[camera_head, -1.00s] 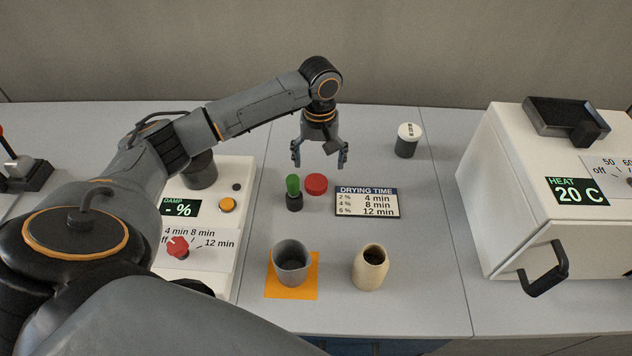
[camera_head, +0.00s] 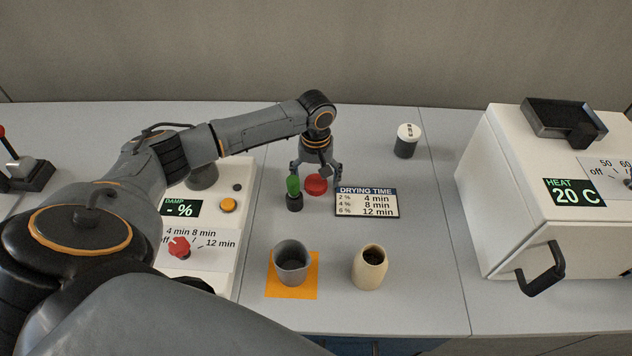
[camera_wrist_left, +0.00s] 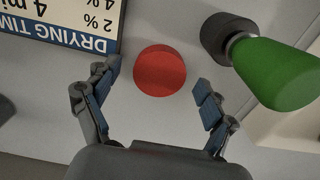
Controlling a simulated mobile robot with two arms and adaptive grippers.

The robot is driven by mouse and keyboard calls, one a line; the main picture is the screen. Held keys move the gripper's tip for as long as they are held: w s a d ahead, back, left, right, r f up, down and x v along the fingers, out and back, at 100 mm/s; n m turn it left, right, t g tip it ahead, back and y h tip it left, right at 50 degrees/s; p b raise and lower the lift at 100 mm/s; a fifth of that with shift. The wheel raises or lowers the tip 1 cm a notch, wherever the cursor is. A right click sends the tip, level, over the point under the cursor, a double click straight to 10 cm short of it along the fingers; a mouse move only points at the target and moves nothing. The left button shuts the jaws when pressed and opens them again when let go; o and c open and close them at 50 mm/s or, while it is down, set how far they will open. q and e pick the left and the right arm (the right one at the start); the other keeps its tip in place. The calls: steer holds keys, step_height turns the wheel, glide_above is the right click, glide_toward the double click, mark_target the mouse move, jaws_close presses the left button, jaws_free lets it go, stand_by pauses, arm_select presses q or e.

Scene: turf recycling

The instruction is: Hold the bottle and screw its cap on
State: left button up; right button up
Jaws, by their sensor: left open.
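A beige bottle (camera_head: 370,270) with an open top and dark contents stands upright at the front of the counter. A round red disc (camera_head: 316,185), which looks like a cap, lies flat on the counter, left of the sign. My left gripper (camera_head: 315,176) is open, pointing down just above the red disc. In the left wrist view the red disc (camera_wrist_left: 160,71) lies between and just ahead of the two spread fingers, and I see no clear contact. Nothing is held. My right gripper is not in view.
A green-handled tool (camera_head: 293,188) stands close left of the disc. A grey cup (camera_head: 291,263) stands on an orange mat (camera_head: 307,291). The drying-time sign (camera_head: 366,202), a white-lidded jar (camera_head: 406,141) and a white heater box (camera_head: 510,190) are to the right. A damp meter (camera_head: 215,240) is left.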

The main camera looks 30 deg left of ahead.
mark_target(316, 182)
arm_select(q)
steer(key=c, duration=0.9)
step_height(316, 182, up, 10)
steer(key=shift+r+b, duration=0.1)
steer(key=shift+b, duration=0.25)
